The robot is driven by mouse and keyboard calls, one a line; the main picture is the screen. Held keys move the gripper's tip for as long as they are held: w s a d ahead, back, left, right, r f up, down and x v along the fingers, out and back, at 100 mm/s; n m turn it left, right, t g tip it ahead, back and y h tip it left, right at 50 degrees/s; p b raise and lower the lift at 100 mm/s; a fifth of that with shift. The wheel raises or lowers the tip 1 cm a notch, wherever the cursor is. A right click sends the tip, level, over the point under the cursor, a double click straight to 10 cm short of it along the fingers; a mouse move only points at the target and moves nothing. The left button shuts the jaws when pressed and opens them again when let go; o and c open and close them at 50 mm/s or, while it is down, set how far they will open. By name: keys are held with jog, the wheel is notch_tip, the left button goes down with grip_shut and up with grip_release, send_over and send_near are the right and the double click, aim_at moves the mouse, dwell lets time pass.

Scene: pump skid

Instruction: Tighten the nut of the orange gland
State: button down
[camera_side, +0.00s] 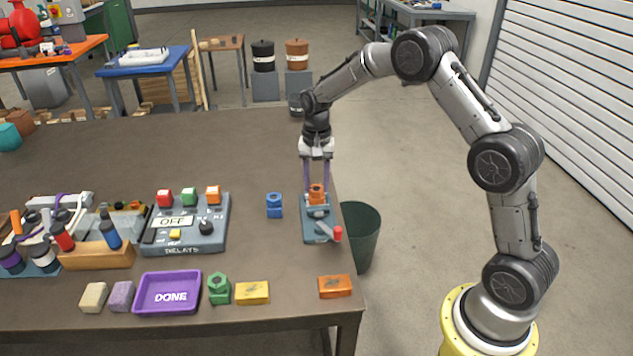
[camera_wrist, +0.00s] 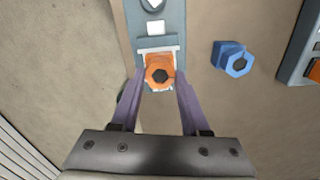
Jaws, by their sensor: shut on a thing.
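The orange gland (camera_side: 316,191) stands upright in a grey-blue clamp fixture (camera_side: 318,228) with a red-tipped lever (camera_side: 338,234), near the table's right edge. In the wrist view the orange gland (camera_wrist: 158,66) shows its hexagonal nut from above, with a dark hole in the middle. My gripper (camera_side: 316,186) points straight down over the fixture. Its purple fingers are shut on the orange gland, one on each side; the wrist view shows both fingertips (camera_wrist: 160,76) at the nut. The exact contact faces are partly hidden.
A grey panel (camera_side: 187,245) with colored buttons is farther left.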

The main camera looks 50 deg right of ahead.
aim_at(316, 187)
jog(key=shift+c, duration=1.8)
grip_release()
jog(key=shift+r, duration=0.15)
notch_tip(316, 187, up, 14)
jog(key=shift+f, duration=0.2)
jog(key=shift+a, duration=0.1)
